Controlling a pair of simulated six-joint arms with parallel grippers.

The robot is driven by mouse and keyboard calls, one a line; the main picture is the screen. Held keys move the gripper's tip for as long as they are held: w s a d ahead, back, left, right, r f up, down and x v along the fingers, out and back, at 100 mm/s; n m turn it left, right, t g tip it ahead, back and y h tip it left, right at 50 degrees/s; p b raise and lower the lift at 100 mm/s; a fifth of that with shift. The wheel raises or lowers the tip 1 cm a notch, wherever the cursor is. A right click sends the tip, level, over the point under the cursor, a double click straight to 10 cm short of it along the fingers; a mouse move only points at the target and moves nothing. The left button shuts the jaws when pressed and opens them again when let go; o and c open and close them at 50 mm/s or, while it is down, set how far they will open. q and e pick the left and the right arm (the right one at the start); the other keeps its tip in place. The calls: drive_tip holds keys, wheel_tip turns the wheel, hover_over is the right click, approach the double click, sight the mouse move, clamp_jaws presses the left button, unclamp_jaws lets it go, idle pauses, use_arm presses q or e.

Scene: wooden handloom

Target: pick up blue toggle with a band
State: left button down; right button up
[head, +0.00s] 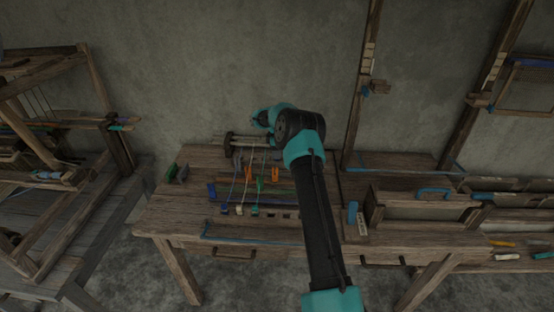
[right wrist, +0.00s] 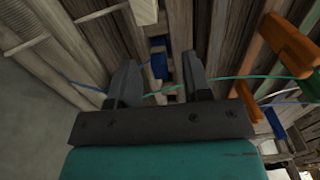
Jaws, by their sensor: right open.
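A blue toggle (right wrist: 159,62) shows in the right wrist view, between and beyond the fingertips of my right gripper (right wrist: 158,72). The fingers are open and apart from it. Whether it has a band is too small to tell. A green cord (right wrist: 225,78) runs across behind the fingers. In the head view, my right arm reaches over the bench, with its wrist (head: 300,125) above the back; its fingertips are hidden there. A blue toggle (head: 224,207) lies near the bench front, but I cannot tell if it is the same one. My left gripper is out of view.
The wooden bench (head: 170,215) carries several coloured toggles with cords, among them an orange one (head: 247,174) and a green one (head: 255,211). A wooden loom frame (head: 100,130) stands at left. A wooden box (head: 415,208) sits at right. The concrete wall (head: 200,60) rises behind.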

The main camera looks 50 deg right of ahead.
drive_tip(key=shift+f, duration=0.95)
clamp_jaws()
